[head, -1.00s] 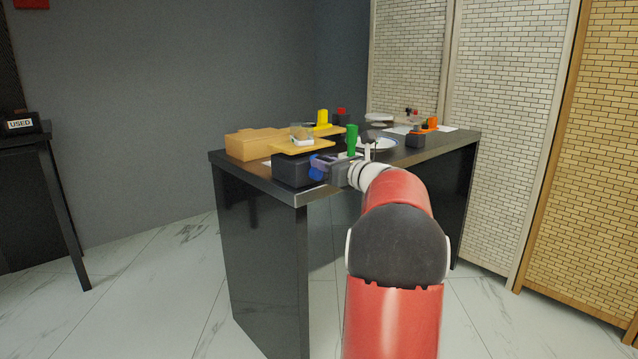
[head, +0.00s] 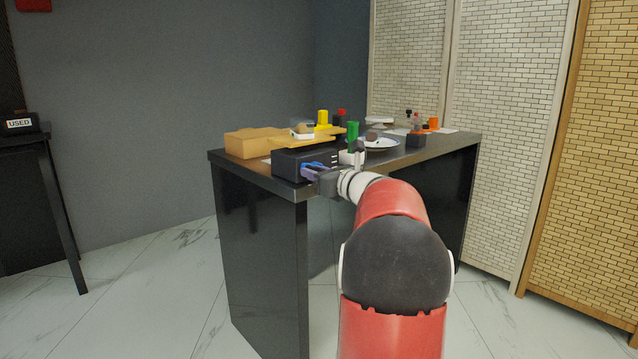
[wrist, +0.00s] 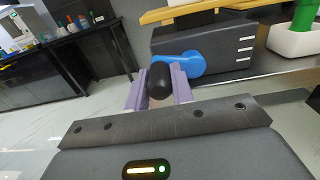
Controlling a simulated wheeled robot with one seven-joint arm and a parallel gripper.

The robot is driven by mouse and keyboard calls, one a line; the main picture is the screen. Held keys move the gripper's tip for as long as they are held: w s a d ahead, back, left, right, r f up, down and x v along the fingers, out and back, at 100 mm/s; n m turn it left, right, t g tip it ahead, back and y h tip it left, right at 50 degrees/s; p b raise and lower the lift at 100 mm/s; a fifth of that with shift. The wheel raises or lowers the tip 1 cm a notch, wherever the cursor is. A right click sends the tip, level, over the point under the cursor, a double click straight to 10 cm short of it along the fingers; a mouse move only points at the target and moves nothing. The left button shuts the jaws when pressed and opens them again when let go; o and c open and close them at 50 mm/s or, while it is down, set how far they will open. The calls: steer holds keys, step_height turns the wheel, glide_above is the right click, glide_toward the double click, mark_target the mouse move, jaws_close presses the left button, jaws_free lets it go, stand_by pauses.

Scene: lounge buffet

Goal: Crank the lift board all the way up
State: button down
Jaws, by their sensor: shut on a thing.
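The lift is a black box (head: 291,165) with slots in its side, near the table's front corner. A flat tan board (head: 338,131) sits above it and carries a small clear-topped item (head: 302,127). In the wrist view, the lift's blue crank arm (wrist: 190,64) comes off the box's side and has a black knob (wrist: 160,82). My gripper (wrist: 159,88) has its lilac fingers shut around the knob. In the head view, my gripper (head: 314,172) is at the box's right side, and its wrist hides part of the crank. How far the board is raised is hard to tell.
A tan box (head: 252,144) stands left of the lift. A plate (head: 379,144), a yellow item (head: 323,119) and dark containers are farther back. The black table (head: 292,187) has open floor in front.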

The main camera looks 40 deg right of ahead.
steer(key=shift+s+d+f, duration=0.1)
steer(key=shift+d+f, duration=0.2)
steer(key=shift+f, duration=0.1)
steer(key=shift+d+f+b, duration=0.25)
steer(key=shift+f+b, duration=0.15)
steer(key=shift+f, duration=0.15)
steer(key=shift+d+f+b, duration=0.2)
steer(key=shift+f+b, duration=0.2)
steer(key=shift+f, duration=0.1)
steer(key=shift+d+f, duration=0.3)
steer(key=shift+d, duration=0.25)
steer(key=shift+d+f, duration=0.3)
steer(key=shift+d, duration=0.2)
